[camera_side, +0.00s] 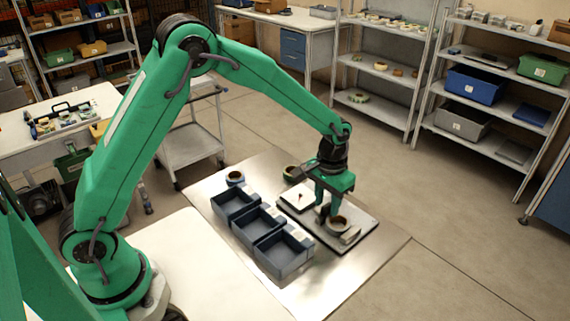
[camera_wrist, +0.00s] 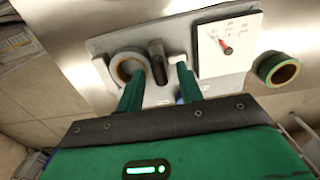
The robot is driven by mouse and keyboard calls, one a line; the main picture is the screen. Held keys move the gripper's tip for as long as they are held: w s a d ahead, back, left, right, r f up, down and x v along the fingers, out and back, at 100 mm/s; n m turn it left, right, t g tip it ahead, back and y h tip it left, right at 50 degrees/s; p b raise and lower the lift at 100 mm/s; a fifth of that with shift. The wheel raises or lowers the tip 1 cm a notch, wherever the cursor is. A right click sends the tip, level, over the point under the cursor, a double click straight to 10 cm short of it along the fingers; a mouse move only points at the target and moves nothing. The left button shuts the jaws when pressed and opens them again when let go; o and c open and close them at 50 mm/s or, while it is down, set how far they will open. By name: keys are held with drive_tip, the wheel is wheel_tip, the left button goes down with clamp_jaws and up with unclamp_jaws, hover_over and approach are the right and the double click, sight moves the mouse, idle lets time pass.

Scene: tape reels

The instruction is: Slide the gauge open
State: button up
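The gauge is a flat grey plate (camera_side: 360,243) with a white dial panel (camera_side: 298,196) bearing a red-tipped pointer, clearer in the wrist view (camera_wrist: 224,46). A tape reel (camera_side: 337,222) sits on the plate; it also shows in the wrist view (camera_wrist: 130,66). A dark upright post (camera_wrist: 157,62) stands between the reel and the dial panel. My gripper (camera_wrist: 159,72) is open, its two green fingers apart on either side of the post as seen in the wrist view. In the side view my gripper (camera_side: 322,203) is low over the plate. Whether a finger touches anything cannot be told.
Three dark bins (camera_side: 257,227) stand in a row left of the gauge. A reel (camera_side: 235,178) is behind them. A green reel (camera_side: 290,173) lies beyond the gauge, also in the wrist view (camera_wrist: 278,69). The metal sheet (camera_side: 340,280) is clear at its front right.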

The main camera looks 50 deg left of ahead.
drive_tip(key=shift+c, duration=0.5)
clamp_jaws()
drive_tip(key=shift+a, duration=1.2)
drive_tip(key=shift+o, duration=0.5)
unclamp_jaws()
drive_tip(key=shift+d+r, duration=0.1)
drive_tip(key=shift+r, duration=0.05)
wheel_tip(320, 180, up, 8)
drive_tip(key=shift+f, duration=0.2)
